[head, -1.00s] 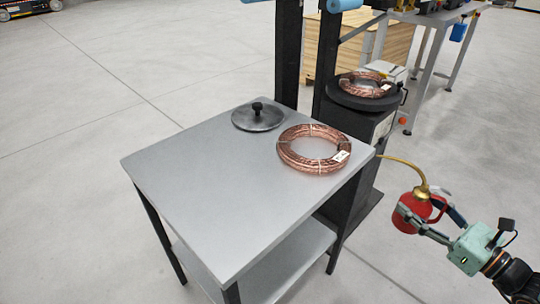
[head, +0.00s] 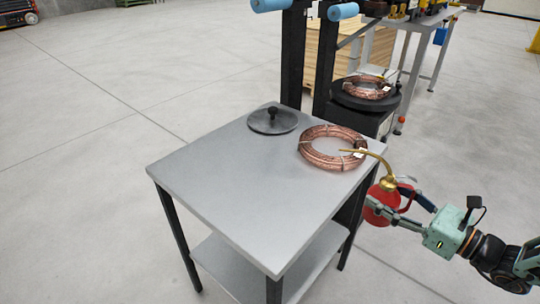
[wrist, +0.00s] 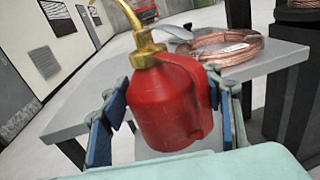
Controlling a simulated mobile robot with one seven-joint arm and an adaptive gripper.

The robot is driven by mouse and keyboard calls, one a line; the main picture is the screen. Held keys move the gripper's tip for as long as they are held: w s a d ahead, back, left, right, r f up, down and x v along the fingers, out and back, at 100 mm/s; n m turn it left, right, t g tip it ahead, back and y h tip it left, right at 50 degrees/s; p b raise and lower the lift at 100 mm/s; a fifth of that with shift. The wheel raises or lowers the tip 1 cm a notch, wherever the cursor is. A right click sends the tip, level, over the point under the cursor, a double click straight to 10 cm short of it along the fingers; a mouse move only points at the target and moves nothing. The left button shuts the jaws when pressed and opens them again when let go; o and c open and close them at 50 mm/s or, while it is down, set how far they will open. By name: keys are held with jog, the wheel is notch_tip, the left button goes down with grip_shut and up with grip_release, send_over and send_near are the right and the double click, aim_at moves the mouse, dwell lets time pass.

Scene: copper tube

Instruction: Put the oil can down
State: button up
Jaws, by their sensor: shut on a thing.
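The red oil can (head: 379,203) with a curved brass spout is held in my gripper (head: 400,211), off the right edge of the grey table (head: 230,200) in the head view. Its spout tip reaches over the table's right corner, near the copper coil. In the wrist view the oil can (wrist: 170,105) sits upright to slightly tilted between both fingers of my gripper (wrist: 168,120), which are shut on it. The table (wrist: 275,68) shows behind it. Whether the can touches the table's edge is hard to tell.
A copper coil (head: 312,152) lies at the table's right back corner, and a dark round lid (head: 272,121) with a knob at the back. The table's front and left are clear. A second coil (head: 365,88) sits on a black stand behind. A lower shelf (head: 235,265) shows below.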

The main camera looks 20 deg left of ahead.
jog(key=s+a+r+n+g+y+p, duration=0.15)
jog(key=s+a+r+n+g, duration=0.35)
jog(key=a+r, duration=0.7)
jog(key=m+t+b, duration=0.1)
jog(key=m+b, duration=0.1)
jog(key=b, duration=0.4)
send_over(269, 211)
jog(key=w+d, duration=0.2)
jog(key=w, duration=0.1)
notch_tip(269, 211, down, 8)
jog(key=shift+a+f+y+b, duration=0.15)
jog(key=shift+f+b, duration=0.2)
jog(key=shift+f, duration=0.6)
jog(key=shift+a+f+y+b, duration=0.1)
jog(key=shift+f+b, duration=0.25)
jog(key=shift+f, duration=0.6)
jog(key=shift+d, duration=0.1)
jog(key=shift+f, duration=0.2)
jog(key=o, duration=1.5)
jog(key=shift+o, duration=0.2)
jog(key=shift+r, duration=0.15)
